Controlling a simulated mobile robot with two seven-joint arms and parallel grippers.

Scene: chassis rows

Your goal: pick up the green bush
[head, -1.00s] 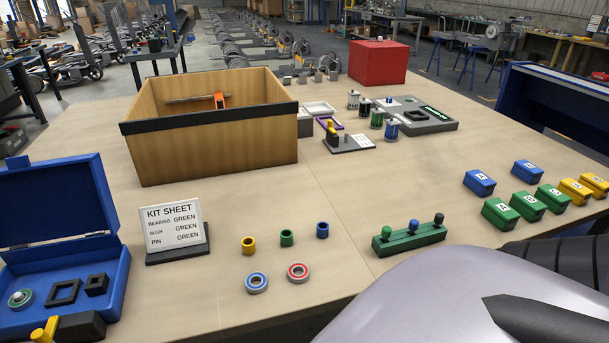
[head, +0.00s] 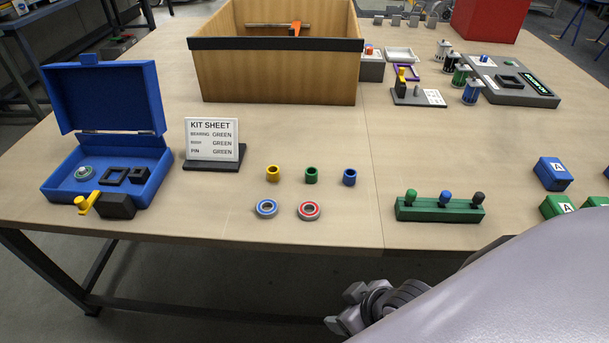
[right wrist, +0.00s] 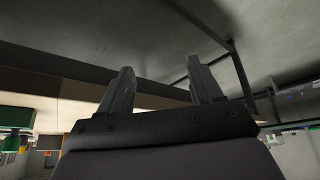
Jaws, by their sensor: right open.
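The green bush (head: 311,175) stands upright on the table between a yellow bush (head: 273,173) and a blue bush (head: 349,177). My right gripper (head: 345,308) is below and in front of the table's front edge in the head view, apart from the bush. In the right wrist view its two fingers (right wrist: 160,88) are spread with nothing between them. My left gripper is in neither view.
A blue-ringed bearing (head: 267,209) and a red-ringed bearing (head: 310,211) lie in front of the bushes. A green pin holder (head: 440,213) is to the right. A kit sheet (head: 212,140) and open blue box (head: 150,187) stand left.

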